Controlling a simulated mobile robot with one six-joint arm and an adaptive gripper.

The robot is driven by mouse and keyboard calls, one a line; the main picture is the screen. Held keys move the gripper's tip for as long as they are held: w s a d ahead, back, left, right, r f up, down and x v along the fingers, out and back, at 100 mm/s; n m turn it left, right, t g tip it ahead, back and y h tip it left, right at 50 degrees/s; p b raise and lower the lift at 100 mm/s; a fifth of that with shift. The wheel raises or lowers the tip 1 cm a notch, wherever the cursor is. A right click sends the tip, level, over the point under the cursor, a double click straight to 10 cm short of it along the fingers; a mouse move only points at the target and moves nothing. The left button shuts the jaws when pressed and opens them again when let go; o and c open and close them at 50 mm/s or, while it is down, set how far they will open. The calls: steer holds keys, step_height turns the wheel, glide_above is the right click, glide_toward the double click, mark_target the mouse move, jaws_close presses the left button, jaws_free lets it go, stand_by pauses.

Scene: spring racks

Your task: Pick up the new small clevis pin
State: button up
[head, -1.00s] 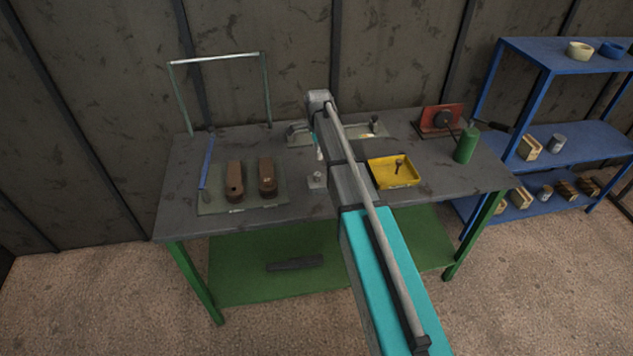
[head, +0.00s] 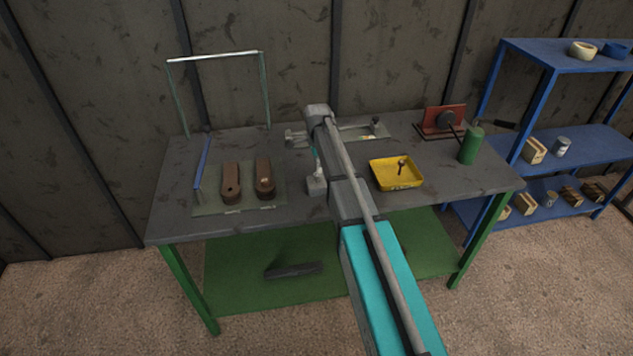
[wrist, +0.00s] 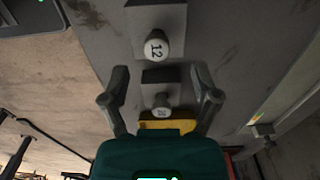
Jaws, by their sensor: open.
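Two grey blocks show in the wrist view, each with a round white-ended pin. The nearer-to-top pin (wrist: 155,47) is marked 12 and stands in its block (wrist: 160,18). The second, smaller-looking pin (wrist: 162,100) has a label too small to read surely and stands in a darker block (wrist: 160,78). My gripper (wrist: 160,82) is open, with one finger on each side of the second block, and nothing is gripped. In the head view one grey block (head: 317,186) shows beside my arm. My arm hides the other block and most of the gripper there.
A yellow tray (head: 378,181) holding a dark pin-like part (head: 401,166) lies right of my arm. Two brown links (head: 231,183) lie on a mat at the left. A green cylinder (head: 471,146) and a red fixture (head: 443,121) stand at the right. A wire frame (head: 213,56) rises at the back left.

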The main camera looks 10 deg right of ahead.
mark_target(317, 176)
steer(key=shift+f, duration=0.1)
stand_by(0.3)
step_height(317, 176, down, 5)
steer(key=b, duration=0.5)
steer(key=shift+s+a, duration=0.1)
steer(key=shift+s, duration=0.05)
stand_by(0.5)
jaws_close()
